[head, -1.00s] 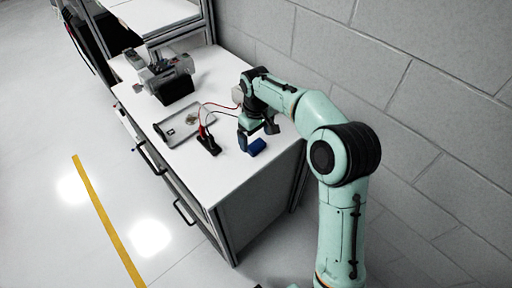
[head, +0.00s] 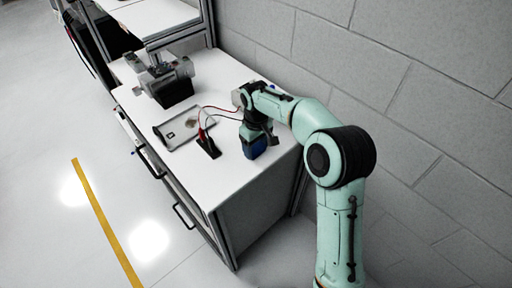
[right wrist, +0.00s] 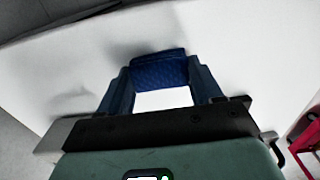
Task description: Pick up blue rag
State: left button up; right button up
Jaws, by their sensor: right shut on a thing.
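The blue rag (head: 254,148) is at the front right part of the white bench top in the head view. My right gripper (head: 256,138) is directly above it, reaching down from the right. In the right wrist view, the rag (right wrist: 160,70) shows as a dark blue textured bundle spanning between the two fingertips. The right gripper (right wrist: 160,80) is shut on it, with a finger at each side. Whether the rag still touches the bench is hard to tell. My left gripper is not in view.
On the white bench (head: 228,180), a grey tray (head: 182,128) lies left of the rag, with a black clip tool (head: 208,146) and red and black leads nearby. A grey machine (head: 165,80) stands further back. A block wall (head: 400,60) borders the right side.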

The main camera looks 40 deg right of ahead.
aim_at(256, 148)
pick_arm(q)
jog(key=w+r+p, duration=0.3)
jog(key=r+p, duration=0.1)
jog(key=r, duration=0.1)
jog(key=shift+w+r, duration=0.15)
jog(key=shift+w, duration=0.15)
pick_arm(e)
notch_tip(256, 148, up, 20)
